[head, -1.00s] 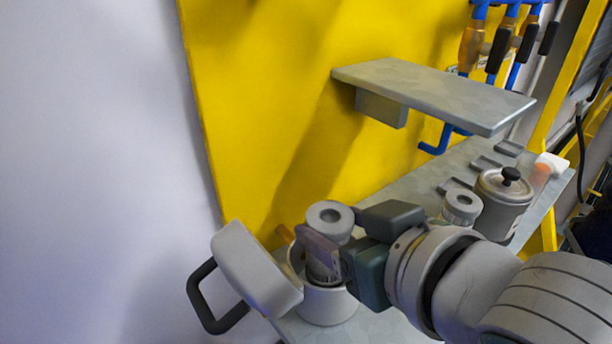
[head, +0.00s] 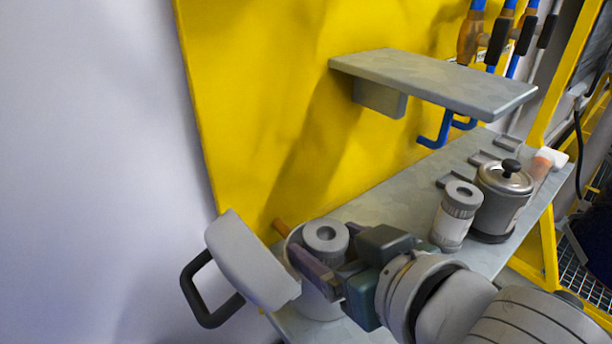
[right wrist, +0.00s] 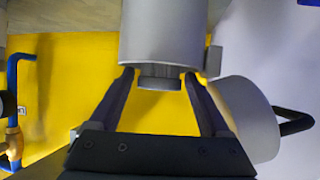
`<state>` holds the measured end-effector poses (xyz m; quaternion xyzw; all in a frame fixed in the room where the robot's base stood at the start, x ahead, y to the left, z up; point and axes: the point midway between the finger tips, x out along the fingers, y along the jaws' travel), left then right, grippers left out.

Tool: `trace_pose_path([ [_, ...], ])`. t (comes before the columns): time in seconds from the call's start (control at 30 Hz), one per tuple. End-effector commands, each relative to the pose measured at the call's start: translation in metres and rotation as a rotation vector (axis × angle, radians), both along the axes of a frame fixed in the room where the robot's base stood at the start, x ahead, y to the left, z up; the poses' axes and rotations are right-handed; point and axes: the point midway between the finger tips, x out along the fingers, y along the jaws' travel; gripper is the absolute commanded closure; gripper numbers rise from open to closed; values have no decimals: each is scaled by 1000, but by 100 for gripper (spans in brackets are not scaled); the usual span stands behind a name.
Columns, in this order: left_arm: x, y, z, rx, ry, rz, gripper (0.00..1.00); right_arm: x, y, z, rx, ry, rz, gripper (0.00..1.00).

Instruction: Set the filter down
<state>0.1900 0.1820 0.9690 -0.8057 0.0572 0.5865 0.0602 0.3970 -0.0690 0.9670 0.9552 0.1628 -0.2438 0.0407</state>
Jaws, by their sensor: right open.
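A grey cylindrical filter (head: 326,237) with a round hole in its top stands in the round grey housing (head: 316,303) at the front of the shelf. Its upper end shows above the rim. The housing's lid (head: 250,262), with a black handle, is tilted open to the left. My right gripper (head: 322,274) is open at the filter, with one finger in front of it. In the right wrist view, the open fingers (right wrist: 160,80) spread on either side of the filter's end, below the housing (right wrist: 162,32) in that picture. My left gripper is not in view.
A second filter-like canister (head: 455,216) stands beside a metal pot (head: 502,198) with a black knob, right of my arm. A raised grey ledge (head: 435,80) overhangs the shelf (head: 385,203). Blue hooks (head: 436,135) hang below it. The shelf's middle is clear.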

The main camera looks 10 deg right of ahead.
Motion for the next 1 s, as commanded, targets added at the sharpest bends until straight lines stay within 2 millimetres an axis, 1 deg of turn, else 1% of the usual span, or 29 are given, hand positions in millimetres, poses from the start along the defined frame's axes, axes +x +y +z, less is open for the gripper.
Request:
trace_pose_path([
  [0.13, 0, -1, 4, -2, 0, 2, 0, 0, -1, 5, -2, -1, 0, 5],
  [0.27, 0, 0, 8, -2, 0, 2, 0, -14, -5, 12, -1, 2, 0, 5],
  [0.5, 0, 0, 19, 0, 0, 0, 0, -58, -20, 37, -1, 4, 0, 5],
  [0.6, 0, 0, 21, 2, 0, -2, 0, -74, -26, 47, -2, 3, 0, 5],
  [0.7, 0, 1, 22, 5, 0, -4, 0, -87, -31, 53, -2, 1, 0, 5],
  [0.83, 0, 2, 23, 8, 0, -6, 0, -96, -34, 59, -2, 1, 0, 5],
  [1.0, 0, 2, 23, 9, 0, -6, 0, -100, -36, 61, -4, 4, -4, 5],
])
